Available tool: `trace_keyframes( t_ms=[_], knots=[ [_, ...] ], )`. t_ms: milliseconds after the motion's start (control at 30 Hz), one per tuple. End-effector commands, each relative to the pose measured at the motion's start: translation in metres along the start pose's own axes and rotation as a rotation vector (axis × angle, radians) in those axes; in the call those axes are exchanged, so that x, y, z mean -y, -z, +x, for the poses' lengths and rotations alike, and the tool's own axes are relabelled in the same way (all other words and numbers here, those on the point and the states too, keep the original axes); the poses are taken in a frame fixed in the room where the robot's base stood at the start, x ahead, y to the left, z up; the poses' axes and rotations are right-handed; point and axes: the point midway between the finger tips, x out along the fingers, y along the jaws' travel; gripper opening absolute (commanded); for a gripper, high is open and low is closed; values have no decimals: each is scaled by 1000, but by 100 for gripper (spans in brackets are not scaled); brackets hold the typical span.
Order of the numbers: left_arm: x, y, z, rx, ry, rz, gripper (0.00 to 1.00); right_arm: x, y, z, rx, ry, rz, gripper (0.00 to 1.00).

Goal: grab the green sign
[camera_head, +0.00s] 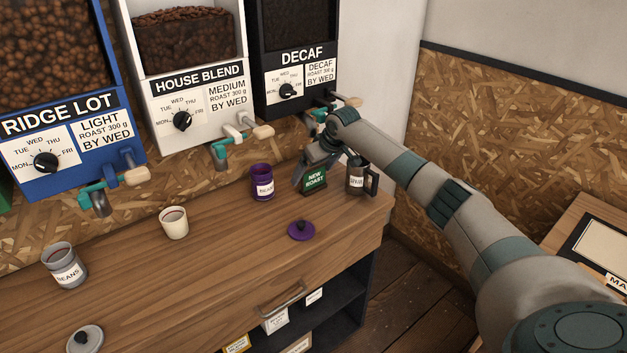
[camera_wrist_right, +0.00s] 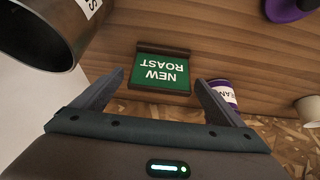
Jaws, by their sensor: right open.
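The green sign (camera_head: 314,179) reads "NEW ROAST" and stands on the wooden counter between the purple canister and a dark metal mug. In the right wrist view the sign (camera_wrist_right: 162,72) lies just ahead of and between my two fingers, with a dark base along one edge. My right gripper (camera_head: 306,178) is at the sign, its fingers partly hidden in the head view. In the right wrist view the gripper (camera_wrist_right: 155,98) is open and its fingers are spread to either side of the sign. Whether they touch it I cannot tell. My left gripper is out of view.
The metal mug (camera_head: 357,177) stands close right of the sign, and the purple canister (camera_head: 262,183) stands left. A purple lid (camera_head: 301,230) lies in front. The Decaf dispenser (camera_head: 293,68) hangs above. A cream cup (camera_head: 174,222) and a grey canister (camera_head: 64,265) stand farther left.

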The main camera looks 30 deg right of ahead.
Motion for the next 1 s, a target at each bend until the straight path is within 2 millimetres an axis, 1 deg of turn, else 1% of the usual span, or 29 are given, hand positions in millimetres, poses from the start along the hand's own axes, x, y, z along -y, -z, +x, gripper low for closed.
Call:
trace_keyframes(
  t_ms=[133, 500, 533, 567, 600, 667, 700, 1000],
  knots=[
    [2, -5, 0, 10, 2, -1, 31, 0, 0, 3, 0, -1, 0, 92],
    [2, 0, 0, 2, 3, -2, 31, 0, 0, 3, 0, -1, 0, 92],
    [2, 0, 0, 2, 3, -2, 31, 0, 0, 3, 0, -1, 0, 87],
    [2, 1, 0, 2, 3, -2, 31, 0, 0, 3, 0, -1, 0, 80],
    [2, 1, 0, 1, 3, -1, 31, 0, 0, 3, 0, -1, 0, 71],
    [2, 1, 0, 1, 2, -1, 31, 0, 0, 3, 0, -1, 0, 56],
    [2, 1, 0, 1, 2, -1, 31, 0, 0, 3, 0, -1, 0, 47],
    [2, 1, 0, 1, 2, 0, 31, 0, 0, 2, -1, -1, 0, 47]
  ],
)
